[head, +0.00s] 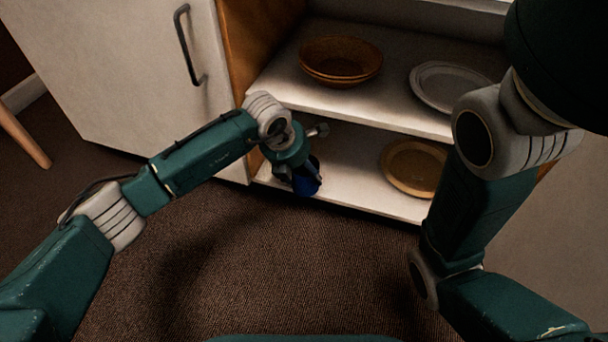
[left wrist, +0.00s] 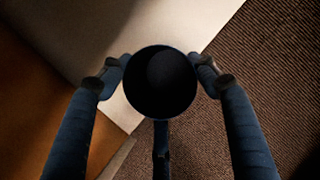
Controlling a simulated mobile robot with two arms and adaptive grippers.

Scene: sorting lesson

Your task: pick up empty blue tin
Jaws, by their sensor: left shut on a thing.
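The blue tin (head: 306,186) is at the front left edge of the cabinet's lower shelf, partly hidden by my left gripper (head: 297,177). In the left wrist view the tin (left wrist: 161,83) shows as a round dark opening, with no contents visible. The fingers of my left gripper (left wrist: 160,75) sit on both sides of it, shut on the tin. I cannot tell whether the tin touches the shelf. My right arm comes in at the right of the head view, but its gripper is out of the picture.
An orange bowl (head: 340,60) and a white plate (head: 452,84) are on the upper shelf (head: 385,117). A yellow-brown plate (head: 414,166) is on the lower shelf (head: 350,180). A white cabinet door (head: 130,70) with a dark handle (head: 189,50) is at the left. The carpet (head: 260,270) in front is clear.

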